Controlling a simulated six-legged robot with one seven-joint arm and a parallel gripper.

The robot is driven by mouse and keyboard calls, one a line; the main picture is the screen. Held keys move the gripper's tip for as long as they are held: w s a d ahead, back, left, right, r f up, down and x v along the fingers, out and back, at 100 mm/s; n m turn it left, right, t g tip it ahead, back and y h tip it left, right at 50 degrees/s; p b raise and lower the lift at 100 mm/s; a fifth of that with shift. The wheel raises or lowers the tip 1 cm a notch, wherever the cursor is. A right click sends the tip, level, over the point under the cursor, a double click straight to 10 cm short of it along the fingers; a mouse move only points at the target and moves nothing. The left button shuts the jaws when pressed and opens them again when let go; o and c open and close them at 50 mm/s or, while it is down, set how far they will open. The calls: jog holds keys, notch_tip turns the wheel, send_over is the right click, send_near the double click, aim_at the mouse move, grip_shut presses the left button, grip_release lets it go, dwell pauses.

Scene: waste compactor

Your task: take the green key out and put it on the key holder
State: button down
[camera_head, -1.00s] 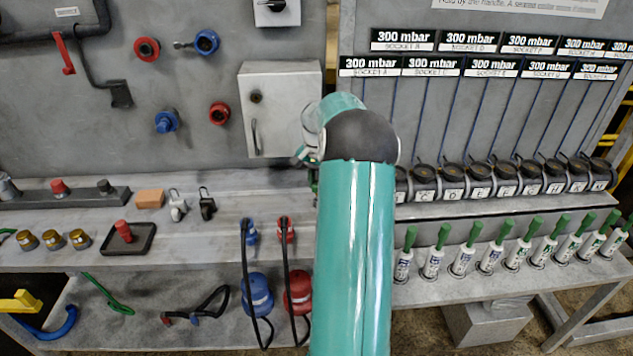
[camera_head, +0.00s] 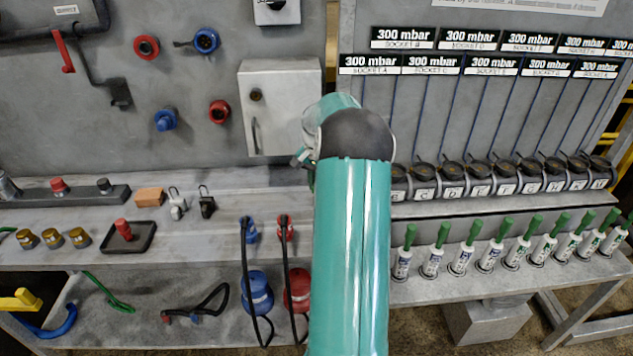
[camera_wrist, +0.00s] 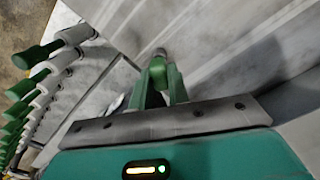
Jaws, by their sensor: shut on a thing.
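My gripper (camera_wrist: 159,84) shows in the wrist view with its two green fingers closed on a small green piece, the green key (camera_wrist: 158,70). A grey tip shows at the key's far end, above a pale grey surface. I cannot tell whether the key touches that surface. In the head view my arm hides the gripper and the key. I cannot pick out the key holder for certain in either view.
A row of white, green-handled tools (camera_head: 490,256) stands along the right shelf, also at the wrist view's left (camera_wrist: 45,85). Black-capped sockets (camera_head: 505,180) line up above it. A grey cabinet (camera_head: 280,108) hangs behind my arm. Red and blue plugs with cables (camera_head: 257,292) stand lower left.

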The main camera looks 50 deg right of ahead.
jog(key=shift+f, duration=1.15)
dwell(0.8)
jog(key=c, duration=1.3)
grip_release()
jog(key=shift+r, duration=0.1)
jog(key=shift+c, duration=0.2)
jog(key=shift+r, duration=3.45)
